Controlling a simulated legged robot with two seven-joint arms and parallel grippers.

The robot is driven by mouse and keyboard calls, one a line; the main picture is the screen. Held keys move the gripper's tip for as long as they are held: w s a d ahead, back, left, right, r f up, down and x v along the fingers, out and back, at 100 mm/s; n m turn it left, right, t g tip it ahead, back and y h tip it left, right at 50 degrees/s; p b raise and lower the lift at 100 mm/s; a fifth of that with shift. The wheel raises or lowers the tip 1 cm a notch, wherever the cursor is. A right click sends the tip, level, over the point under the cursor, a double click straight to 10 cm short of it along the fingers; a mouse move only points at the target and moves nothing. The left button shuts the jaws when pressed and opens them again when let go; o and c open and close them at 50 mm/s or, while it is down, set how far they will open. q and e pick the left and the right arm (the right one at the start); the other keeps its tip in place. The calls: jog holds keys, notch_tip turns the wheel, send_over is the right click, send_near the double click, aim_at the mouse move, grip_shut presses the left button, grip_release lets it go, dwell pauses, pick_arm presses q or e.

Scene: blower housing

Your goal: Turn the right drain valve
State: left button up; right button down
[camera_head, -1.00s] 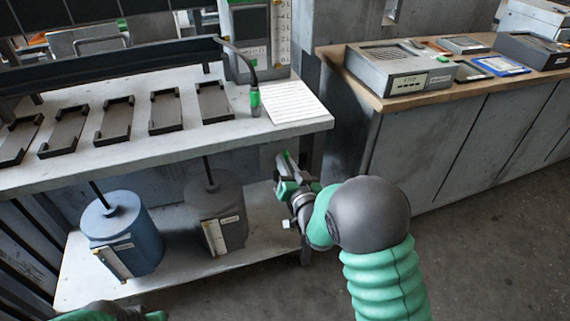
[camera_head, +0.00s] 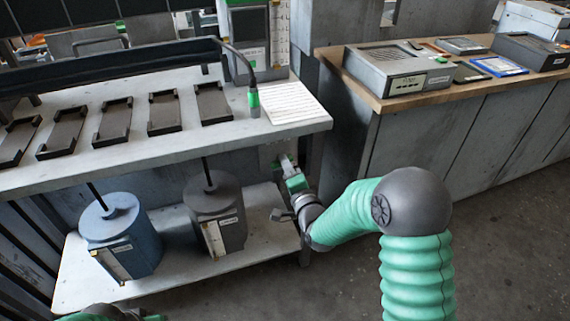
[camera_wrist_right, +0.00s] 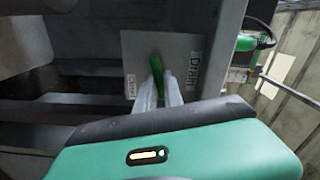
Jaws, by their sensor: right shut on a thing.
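A green valve handle (camera_wrist_right: 156,66) stands in front of a grey plate (camera_wrist_right: 133,50) in the right wrist view. A "Drain" label (camera_wrist_right: 195,70) is to its right and a small label (camera_wrist_right: 131,86) to its left. My right gripper (camera_wrist_right: 160,84) has its pale fingers on both sides of the handle, shut on it.
The workbench (camera_head: 100,166) holds several dark trays and a white paper (camera_head: 290,102). A blue canister (camera_head: 122,240) and a grey canister (camera_head: 216,218) stand on its lower shelf (camera_head: 185,254). A cabinet (camera_head: 420,140) stands right. Floor is clear at lower right.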

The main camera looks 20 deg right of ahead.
jog(key=shift+d+f+m, duration=0.1)
jog(key=shift+f+m, duration=0.05)
jog(key=shift+m, duration=0.65)
jog(key=shift+f+m, duration=0.1)
jog(key=shift+m, duration=0.7)
jog(key=shift+p, duration=0.3)
jog(key=c, duration=1.5)
grip_release()
jog(key=shift+o, duration=0.2)
jog(key=s+p, duration=1.1)
jog(key=s, duration=0.6)
jog(key=shift+d, duration=0.35)
